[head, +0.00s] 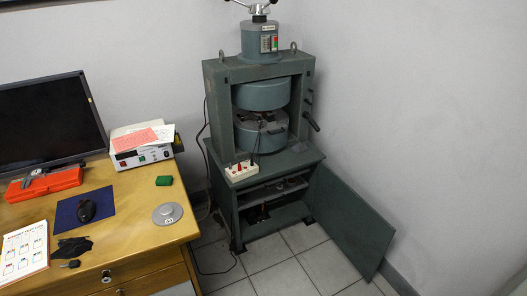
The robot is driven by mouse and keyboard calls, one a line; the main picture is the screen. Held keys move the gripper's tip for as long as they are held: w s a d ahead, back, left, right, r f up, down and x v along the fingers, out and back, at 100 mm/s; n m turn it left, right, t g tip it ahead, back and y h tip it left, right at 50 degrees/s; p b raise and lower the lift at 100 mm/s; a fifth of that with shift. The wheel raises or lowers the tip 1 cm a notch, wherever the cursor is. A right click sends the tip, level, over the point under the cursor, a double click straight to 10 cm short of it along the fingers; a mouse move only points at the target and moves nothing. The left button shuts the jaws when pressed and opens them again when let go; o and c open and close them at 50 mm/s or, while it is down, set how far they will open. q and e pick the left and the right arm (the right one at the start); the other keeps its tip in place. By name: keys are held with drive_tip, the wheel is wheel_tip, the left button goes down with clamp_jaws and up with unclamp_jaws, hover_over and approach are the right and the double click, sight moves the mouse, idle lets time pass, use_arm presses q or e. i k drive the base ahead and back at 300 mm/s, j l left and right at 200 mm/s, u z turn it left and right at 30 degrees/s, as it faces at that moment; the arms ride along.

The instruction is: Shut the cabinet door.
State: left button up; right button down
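The cabinet door (351,222) is a flat grey-green panel standing open at the right of the cabinet. It swings out from the right side of the cabinet (233,205) toward the right wall. The cabinet forms the lower part of a tall grey-green magnet machine (263,95). Its front is open and shows an inner shelf (262,194) with small items on it, and more items below. Neither of my grippers is in the head view.
A wooden desk (135,215) at the left holds a monitor (45,125), a red case (45,185) and an instrument box (142,155). A cable lies on the floor by the desk. Tiled floor (300,262) before the cabinet is clear. A wall stands close right of the door.

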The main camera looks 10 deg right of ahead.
sight(363, 236)
drive_tip(key=z, duration=0.65)
drive_tip(key=i+z, duration=0.2)
drive_tip(key=z, duration=0.25)
drive_tip(key=i+j+z, duration=0.15)
drive_tip(key=z, duration=0.35)
drive_tip(key=i+j+z, duration=0.2)
drive_tip(key=z, duration=0.25)
drive_tip(key=i+j+z, duration=0.15)
drive_tip(key=z, duration=0.35)
drive_tip(key=k+j, duration=0.05)
drive_tip(key=j, duration=0.05)
